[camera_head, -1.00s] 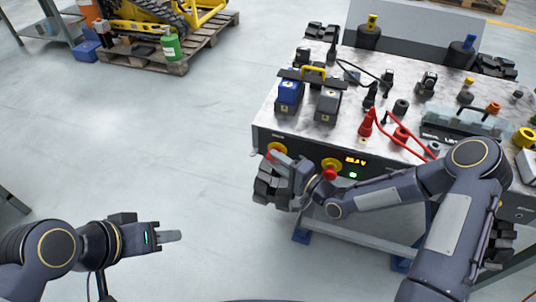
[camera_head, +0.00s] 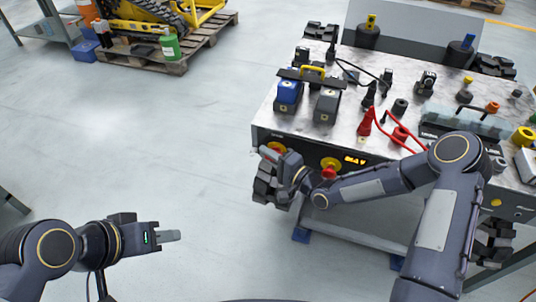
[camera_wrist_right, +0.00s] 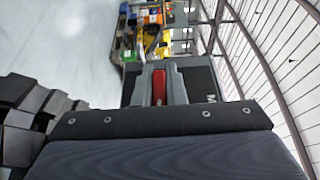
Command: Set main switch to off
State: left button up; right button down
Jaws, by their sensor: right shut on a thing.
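The main switch shows in the right wrist view as a red handle (camera_wrist_right: 159,87) between the fingers of my right gripper. In the head view its yellow disc (camera_head: 280,147) is on the left of the bench's front panel, mostly covered by my right gripper (camera_head: 270,154). My right gripper is shut on the red handle. A letter M (camera_wrist_right: 211,98) of the panel label shows beside it in the wrist view. The handle's exact angle is hard to read. My left gripper (camera_head: 172,236) hangs over bare floor, away from the bench; its finger gap does not show.
A second red knob (camera_head: 329,173) on a yellow disc is just right of my right gripper, beside a lit display (camera_head: 355,160). The bench top (camera_head: 290,122) carries a blue box (camera_head: 289,92), a grey box (camera_head: 326,104) and red cables.

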jog(key=shift+h, duration=0.3)
jog(key=shift+n+g+h+p, duration=0.6)
jog(key=shift+g+h+p, duration=0.4)
jog(key=shift+h+p, duration=0.15)
jog(key=h+p, duration=0.1)
jog(key=g+h, duration=0.1)
jog(key=n+h+p, duration=0.1)
jog(key=shift+s+f+g+h+p, duration=0.1)
jog(key=shift+f+g+h+p, duration=0.15)
jog(key=shift+g+h+p, duration=0.15)
jog(key=h+p, duration=0.1)
jog(key=p, duration=0.1)
jog(key=n+g+h+p, duration=0.1)
jog(key=h+p, duration=0.1)
jog(key=g+h+p, duration=0.1)
jog(key=h+p, duration=0.1)
jog(key=shift+s+d+f+n+p, duration=0.1)
jog(key=shift+d+f+n+p, duration=0.2)
jog(key=shift+d, duration=0.1)
jog(key=shift+d+f+g+h+p, duration=0.15)
jog(key=shift+g+h+p, duration=0.3)
jog(key=shift+h, duration=0.3)
jog(key=shift+d+f+n+g+h+p, duration=0.1)
jog(key=shift+d+n+g+h+p, duration=0.2)
jog(key=shift+h, duration=0.5)
jog(key=shift+s+f, duration=0.1)
jog(key=c, duration=1.5)
grip_release()
